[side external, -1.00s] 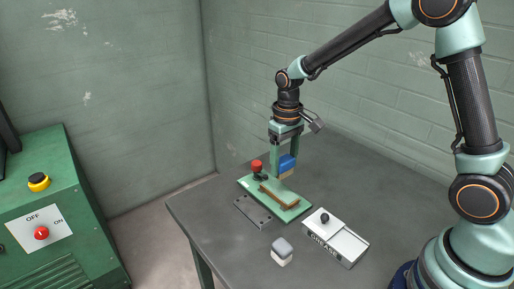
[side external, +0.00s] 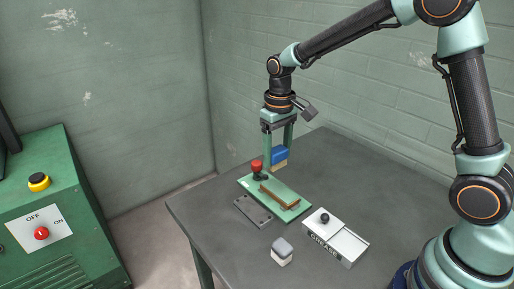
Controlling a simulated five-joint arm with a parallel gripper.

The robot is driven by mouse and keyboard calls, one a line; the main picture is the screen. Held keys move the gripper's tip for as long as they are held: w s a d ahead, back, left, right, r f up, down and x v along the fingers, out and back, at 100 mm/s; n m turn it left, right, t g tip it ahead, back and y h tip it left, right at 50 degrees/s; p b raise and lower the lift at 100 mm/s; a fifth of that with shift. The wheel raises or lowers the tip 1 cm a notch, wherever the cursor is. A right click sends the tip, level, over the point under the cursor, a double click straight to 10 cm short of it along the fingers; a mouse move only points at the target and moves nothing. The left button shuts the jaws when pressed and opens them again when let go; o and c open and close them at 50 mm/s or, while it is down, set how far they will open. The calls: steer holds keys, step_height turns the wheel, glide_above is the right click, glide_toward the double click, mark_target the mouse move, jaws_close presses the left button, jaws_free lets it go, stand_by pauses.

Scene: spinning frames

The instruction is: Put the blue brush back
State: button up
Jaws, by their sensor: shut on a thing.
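The blue brush (side external: 279,155), a blue block with a tan bristle end facing down, is held up over the table. My gripper (side external: 279,157) is shut on it, with a finger on each side. The brush hangs just above and behind the far end of a green plate (side external: 292,206). The plate lies on the table and carries a red-topped knob (side external: 257,166) at its far left end and a brown bar (side external: 279,196). Whether the brush touches anything below is hard to tell, but it looks clear of the plate.
A grey plate with holes (side external: 254,211) lies left of the green plate. A white GREASE box (side external: 346,246) with a black knob and a grey-and-white block (side external: 282,250) stand nearer. The grey table (side external: 205,228) is clear at the back right. A green machine (side external: 60,225) stands left.

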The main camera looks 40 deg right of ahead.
steer(key=w+a+r, duration=0.2)
steer(key=a+r, duration=0.2)
steer(key=a, duration=0.4)
steer(key=w+a+r, duration=0.2)
steer(key=a+r, duration=0.1)
steer(key=a, duration=0.5)
steer(key=f, duration=1.9)
steer(key=shift+w, duration=0.2)
steer(key=shift+f, duration=0.1)
steer(key=o, duration=1.5)
steer(key=shift+c, duration=0.2)
